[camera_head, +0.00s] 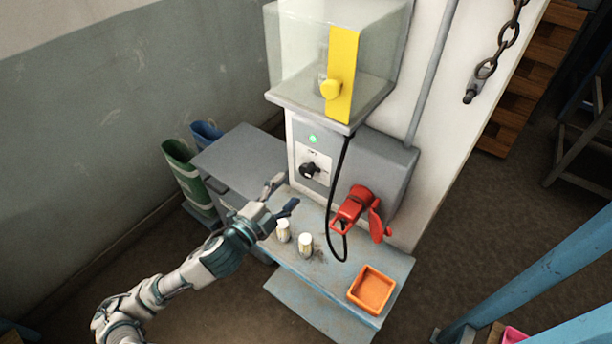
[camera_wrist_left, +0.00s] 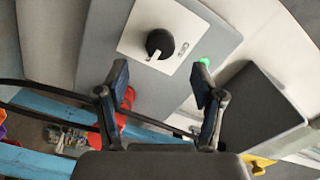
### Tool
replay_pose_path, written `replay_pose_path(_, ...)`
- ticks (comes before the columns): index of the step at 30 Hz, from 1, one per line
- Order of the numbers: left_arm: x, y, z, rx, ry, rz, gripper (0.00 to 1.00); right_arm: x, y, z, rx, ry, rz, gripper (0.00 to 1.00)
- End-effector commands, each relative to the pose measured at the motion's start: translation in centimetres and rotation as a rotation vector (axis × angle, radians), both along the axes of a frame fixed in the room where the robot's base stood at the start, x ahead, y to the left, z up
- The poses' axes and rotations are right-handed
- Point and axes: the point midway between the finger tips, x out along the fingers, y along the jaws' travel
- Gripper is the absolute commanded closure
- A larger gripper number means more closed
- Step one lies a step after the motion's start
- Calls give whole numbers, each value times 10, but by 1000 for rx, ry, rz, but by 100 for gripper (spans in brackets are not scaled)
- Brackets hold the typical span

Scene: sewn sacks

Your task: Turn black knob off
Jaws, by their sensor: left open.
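The black knob (camera_head: 309,170) sits on a white plate on the front of the grey machine, below a lit green light (camera_head: 313,139). In the left wrist view the knob (camera_wrist_left: 160,44) has a white pointer mark, and the green light (camera_wrist_left: 205,61) glows beside the plate. My left gripper (camera_head: 283,194) is open and empty, in front of the knob and apart from it. In the left wrist view its two fingers (camera_wrist_left: 161,88) stand spread, with the knob beyond the tips. My right gripper is in neither view.
A red clamp-like device (camera_head: 357,206) and a hanging black cable (camera_head: 331,215) are right of the knob. Two pale cylinders (camera_head: 305,244) and an orange tray (camera_head: 371,289) stand on the blue bench (camera_head: 335,275). A clear box with a yellow strip (camera_head: 342,75) is above.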

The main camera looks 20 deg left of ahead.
Motion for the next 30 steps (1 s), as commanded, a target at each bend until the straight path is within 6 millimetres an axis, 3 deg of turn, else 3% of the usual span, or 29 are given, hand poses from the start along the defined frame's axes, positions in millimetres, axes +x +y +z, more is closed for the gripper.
replay_pose_path(11, 22, -9, -3, 1, 0, -2, 32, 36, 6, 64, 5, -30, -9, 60)
replay_pose_path(18, 62, -24, 1, -1, -1, -2, 32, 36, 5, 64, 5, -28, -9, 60)
replay_pose_path(30, 74, -28, 0, 1, 0, -3, 32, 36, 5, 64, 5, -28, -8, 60)
